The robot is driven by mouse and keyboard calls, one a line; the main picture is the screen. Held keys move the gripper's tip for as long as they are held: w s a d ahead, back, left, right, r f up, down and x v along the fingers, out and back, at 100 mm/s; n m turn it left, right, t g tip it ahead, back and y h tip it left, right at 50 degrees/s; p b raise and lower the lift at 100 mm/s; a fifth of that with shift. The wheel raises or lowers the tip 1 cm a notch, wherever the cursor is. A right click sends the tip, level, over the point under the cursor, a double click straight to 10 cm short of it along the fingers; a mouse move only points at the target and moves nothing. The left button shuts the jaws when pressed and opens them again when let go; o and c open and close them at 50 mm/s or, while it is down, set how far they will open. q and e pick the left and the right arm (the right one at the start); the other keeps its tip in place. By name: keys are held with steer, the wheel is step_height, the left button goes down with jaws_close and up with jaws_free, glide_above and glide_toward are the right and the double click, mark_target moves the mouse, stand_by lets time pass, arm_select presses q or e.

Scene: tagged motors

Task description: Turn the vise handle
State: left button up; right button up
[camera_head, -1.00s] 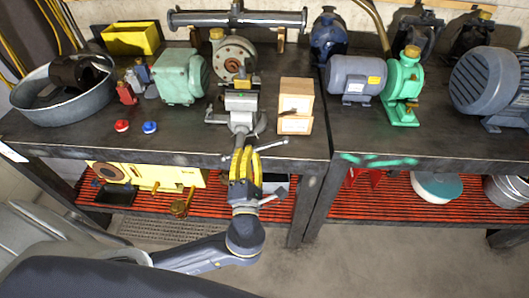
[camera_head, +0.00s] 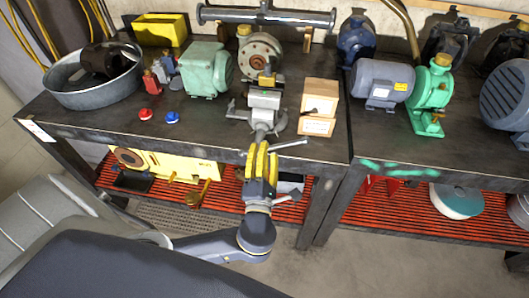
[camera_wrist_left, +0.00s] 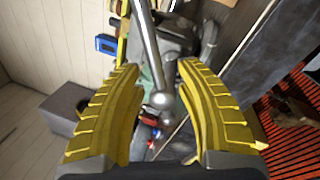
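The grey vise (camera_head: 264,100) stands at the front edge of the dark workbench. Its handle (camera_head: 292,143), a thin metal bar, sticks out to the right over the bench edge. My left gripper (camera_head: 262,148), with yellow ribbed fingers, is at the front of the vise, at the handle's left part. In the left wrist view, the handle (camera_wrist_left: 147,45) runs down between the two spread fingers and ends in a ball (camera_wrist_left: 161,100). The fingers are apart, with gaps on both sides of the bar. My right gripper is not in view.
A wooden box (camera_head: 319,106) stands right of the vise, a green motor (camera_head: 205,70) left of it. Red (camera_head: 145,114) and blue (camera_head: 172,118) knobs lie on the bench, with bare bench around them. A red slatted shelf (camera_head: 390,222) runs below.

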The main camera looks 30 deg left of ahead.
arm_select(q)
steer(key=v, duration=1.2)
stand_by(0.5)
